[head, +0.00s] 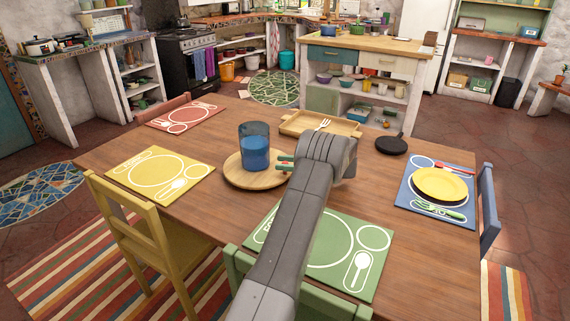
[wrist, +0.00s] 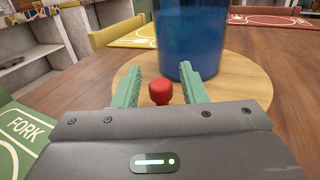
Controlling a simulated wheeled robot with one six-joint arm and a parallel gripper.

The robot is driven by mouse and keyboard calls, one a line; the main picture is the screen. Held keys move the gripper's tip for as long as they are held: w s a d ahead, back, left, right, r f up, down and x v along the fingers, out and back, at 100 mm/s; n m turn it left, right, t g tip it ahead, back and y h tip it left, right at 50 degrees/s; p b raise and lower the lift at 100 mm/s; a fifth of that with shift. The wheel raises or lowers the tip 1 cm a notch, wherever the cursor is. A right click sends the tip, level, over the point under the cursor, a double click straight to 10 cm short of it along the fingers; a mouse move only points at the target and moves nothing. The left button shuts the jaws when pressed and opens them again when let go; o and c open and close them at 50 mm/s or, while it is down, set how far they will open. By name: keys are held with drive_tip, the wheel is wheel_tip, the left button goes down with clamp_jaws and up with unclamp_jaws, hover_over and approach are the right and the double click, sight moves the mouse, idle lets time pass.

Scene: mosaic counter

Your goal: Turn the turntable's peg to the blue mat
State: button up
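The turntable is a round wooden disc (head: 258,184) in the middle of the table, also in the wrist view (wrist: 245,95). A blue tumbler (head: 254,155) stands upright on it and shows in the wrist view (wrist: 188,45). The red peg (wrist: 160,92) stands near the disc's close edge. My gripper (wrist: 161,68) is open, with the peg between its green fingers and gaps on both sides. The blue mat (head: 405,196) lies at the table's right end.
A yellow plate (head: 440,184) and cutlery lie on the blue mat. Yellow (head: 135,178), red (head: 165,122) and green (head: 350,229) mats lie around the table. A wooden tray (head: 290,126) and black pan (head: 391,145) are behind my gripper. Bare tabletop lies right of my arm.

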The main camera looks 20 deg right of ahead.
drive_tip(key=v, duration=0.5)
drive_tip(key=p+v, duration=0.1)
drive_tip(key=v, duration=0.5)
drive_tip(key=shift+s+d+r, duration=0.1)
drive_tip(key=shift+d+r, duration=0.1)
drive_tip(key=shift+r, duration=0.05)
drive_tip(key=shift+d+p, duration=0.15)
drive_tip(key=shift+p, duration=1)
drive_tip(key=d+p, duration=0.1)
drive_tip(key=p, duration=0.3)
drive_tip(key=shift+s, duration=0.1)
drive_tip(key=p, duration=0.3)
drive_tip(key=shift+s+d, duration=0.15)
drive_tip(key=shift+s+d+f+p, duration=0.1)
drive_tip(key=shift+s+d+p, duration=0.1)
drive_tip(key=shift+p, duration=0.95)
drive_tip(key=shift+s+f+p, duration=0.1)
drive_tip(key=shift+f+p, duration=0.05)
drive_tip(key=shift+p, duration=0.3)
drive_tip(key=shift+f+b, duration=0.2)
drive_tip(key=shift+b, duration=0.35)
drive_tip(key=b, duration=0.3)
drive_tip(key=shift+w+a+f, duration=0.1)
drive_tip(key=shift+w+a, duration=0.1)
drive_tip(key=shift+w, duration=0.1)
